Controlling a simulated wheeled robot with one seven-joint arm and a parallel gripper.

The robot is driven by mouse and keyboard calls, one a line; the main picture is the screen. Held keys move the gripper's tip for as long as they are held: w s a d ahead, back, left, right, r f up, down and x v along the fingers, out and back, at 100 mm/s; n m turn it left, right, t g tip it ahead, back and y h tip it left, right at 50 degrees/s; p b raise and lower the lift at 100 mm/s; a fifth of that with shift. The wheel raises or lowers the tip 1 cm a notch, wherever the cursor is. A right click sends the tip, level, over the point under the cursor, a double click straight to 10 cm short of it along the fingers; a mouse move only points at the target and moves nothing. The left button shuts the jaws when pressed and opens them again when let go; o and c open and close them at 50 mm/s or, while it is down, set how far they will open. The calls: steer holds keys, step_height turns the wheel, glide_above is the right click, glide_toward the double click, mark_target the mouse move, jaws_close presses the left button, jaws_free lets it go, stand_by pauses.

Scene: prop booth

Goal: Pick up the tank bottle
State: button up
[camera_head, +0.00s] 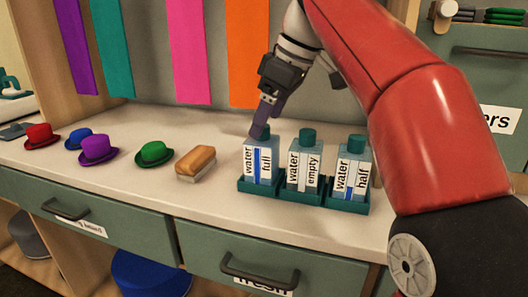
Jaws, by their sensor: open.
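Three square bottles with teal caps stand upright side by side in a teal tray (345,208). Their labels read "water full" on the left bottle (262,165), "water empty" on the middle bottle (303,168) and "water half" on the right bottle (350,172). No label reads "tank". My gripper (260,130) is open and points down at the top of the "full" bottle, its fingers covering the cap. I cannot tell whether the fingers touch it.
Red (42,136), blue (79,138), purple (97,150) and green (154,153) hats and a wooden brush (196,162) lie left of the tray on the white counter (120,185). Coloured strips hang behind. Drawers are below the counter. My red arm covers the right side.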

mark_target(259, 148)
steer(key=shift+w+d+f+n+g, duration=0.15)
steer(key=shift+w+d+n+g, duration=0.05)
steer(key=shift+d+n+g, duration=0.15)
steer(key=shift+f, duration=0.3)
steer(key=b+x, duration=0.1)
steer(key=x, duration=0.1)
steer(key=b+x, duration=0.1)
steer(key=x, duration=0.1)
steer(key=s+b+x, duration=0.1)
steer(key=x, duration=0.2)
steer(key=shift+a, duration=0.2)
steer(key=shift+w, duration=0.1)
steer(key=c, duration=1.2)
